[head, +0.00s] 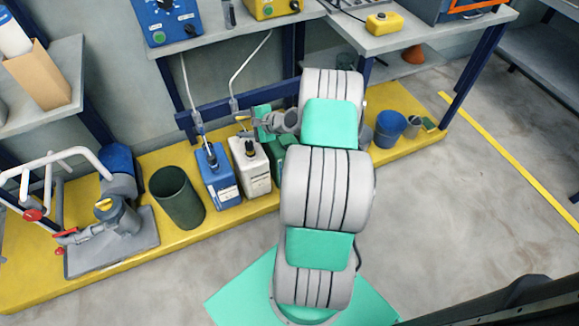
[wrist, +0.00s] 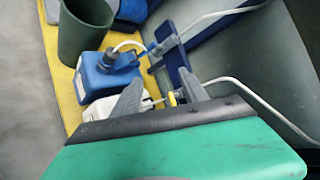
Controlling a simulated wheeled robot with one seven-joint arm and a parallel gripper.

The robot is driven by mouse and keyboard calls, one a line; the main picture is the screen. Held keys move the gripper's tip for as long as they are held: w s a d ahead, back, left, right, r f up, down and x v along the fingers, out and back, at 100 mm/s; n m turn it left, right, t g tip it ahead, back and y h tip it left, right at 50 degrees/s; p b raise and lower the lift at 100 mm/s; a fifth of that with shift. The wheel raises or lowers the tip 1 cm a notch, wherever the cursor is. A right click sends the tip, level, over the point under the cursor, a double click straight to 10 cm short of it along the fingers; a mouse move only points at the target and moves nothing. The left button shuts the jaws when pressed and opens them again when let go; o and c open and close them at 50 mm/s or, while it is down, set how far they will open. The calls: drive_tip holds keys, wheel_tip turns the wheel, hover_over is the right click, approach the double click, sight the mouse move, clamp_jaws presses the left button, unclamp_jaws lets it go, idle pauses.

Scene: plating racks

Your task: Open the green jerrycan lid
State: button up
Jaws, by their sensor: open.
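The green jerrycan (head: 281,160) stands on the yellow platform, right of the white jerrycan (head: 251,168). My arm covers much of it, and its lid cannot be made out. My gripper (head: 246,126) is above the jerrycans, over the white one's top in the picture. In the wrist view my gripper (wrist: 160,95) has its two grey fingers apart, with nothing held. A yellow-ended fitting (wrist: 173,98) on a pale hose shows between the fingers. The white jerrycan (wrist: 97,108) is partly behind the left finger. The green jerrycan cannot be made out in the wrist view.
A blue jerrycan (head: 217,178) with a hose stands left of the white one, then a dark green bin (head: 177,198). Blue rails and thin hoses rise behind. A blue bucket (head: 390,128) stands to the right. The floor in front is clear.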

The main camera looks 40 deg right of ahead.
drive_tip(key=s+d+f+m+t+h+b, duration=0.3)
drive_tip(key=d+f+m, duration=0.35)
drive_tip(key=f, duration=0.55)
drive_tip(key=m+t+h+b, duration=0.3)
drive_tip(key=m+h+b, duration=0.25)
drive_tip(key=m, duration=0.75)
approach(286, 143)
drive_tip(key=shift+h, duration=0.35)
drive_tip(key=shift+f+b+x, duration=0.15)
drive_tip(key=shift+b+x, duration=0.2)
drive_tip(key=shift+x, duration=1.35)
drive_tip(key=shift+f+b+x, duration=0.15)
drive_tip(key=shift+b+x, duration=0.15)
drive_tip(key=shift+x, duration=1.4)
drive_tip(key=shift+c, duration=0.2)
drive_tip(key=shift+d, duration=0.1)
drive_tip(key=c, duration=0.9)
clamp_jaws()
drive_tip(key=shift+d+r, duration=0.1)
